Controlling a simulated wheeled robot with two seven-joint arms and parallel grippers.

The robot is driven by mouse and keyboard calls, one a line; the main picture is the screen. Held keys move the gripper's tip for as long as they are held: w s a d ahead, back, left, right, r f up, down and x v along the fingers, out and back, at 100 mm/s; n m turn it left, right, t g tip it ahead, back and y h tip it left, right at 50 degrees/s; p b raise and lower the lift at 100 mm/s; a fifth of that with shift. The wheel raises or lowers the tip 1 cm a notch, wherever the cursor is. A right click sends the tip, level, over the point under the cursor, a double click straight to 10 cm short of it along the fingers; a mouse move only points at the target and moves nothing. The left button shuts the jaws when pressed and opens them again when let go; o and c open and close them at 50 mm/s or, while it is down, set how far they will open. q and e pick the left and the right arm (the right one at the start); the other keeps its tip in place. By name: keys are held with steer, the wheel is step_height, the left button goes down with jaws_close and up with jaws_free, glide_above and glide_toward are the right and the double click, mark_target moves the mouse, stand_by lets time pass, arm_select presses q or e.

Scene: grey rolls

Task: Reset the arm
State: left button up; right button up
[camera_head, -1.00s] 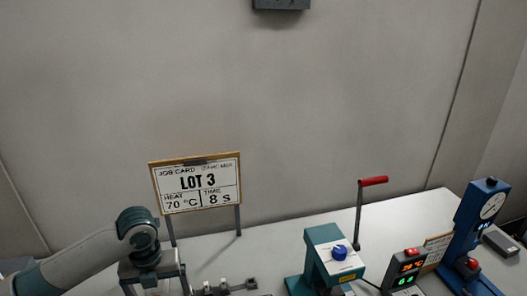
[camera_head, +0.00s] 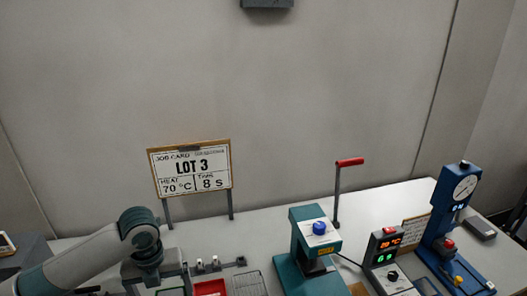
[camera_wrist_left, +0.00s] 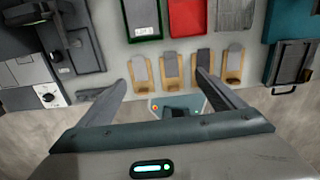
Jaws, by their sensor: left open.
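My left arm comes in from the left in the head view, its wrist over the table's left part; its fingers are below the picture. In the left wrist view my left gripper (camera_wrist_left: 158,92) is open, its two fingers spread with nothing between them. It hangs over the front of the table, above a row of several wooden blocks with grey tops (camera_wrist_left: 202,70). My right gripper is in neither view.
A teal press (camera_head: 305,250), a red-handled lever (camera_head: 337,195), a controller (camera_head: 385,250) and a blue gauge stand (camera_head: 450,215) stand right. A red tray (camera_head: 210,288) and wire-like grey tray (camera_head: 249,284) lie centre.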

arm_select(q)
steer(key=s+d+f+n+t+h, duration=0.2)
steer(key=s+d+f+n+h, duration=0.1)
steer(key=s+d+f+n, duration=0.95)
steer(key=s+a+f+n+t+y, duration=0.1)
steer(key=s+a+n+y, duration=0.1)
steer(key=s+a+n, duration=0.45)
steer(key=s+a+f+n+y, duration=0.1)
steer(key=s+a+n, duration=0.3)
steer(key=s+n, duration=0.55)
step_height(320, 180, down, 37)
steer(key=w+n+g+b, duration=0.1)
steer(key=w+n+b, duration=0.1)
steer(key=b, duration=0.7)
steer(key=s+a+f+b, duration=0.1)
steer(key=s+f+b, duration=0.2)
steer(key=s+f, duration=0.6)
steer(key=s+a+f+g+b, duration=0.1)
steer(key=s+a+f+b, duration=0.1)
steer(key=s+f, duration=0.7)
step_height(320, 180, down, 6)
steer(key=shift+s+f+b, duration=0.1)
steer(key=shift+s+b, duration=0.1)
steer(key=shift+b, duration=0.7)
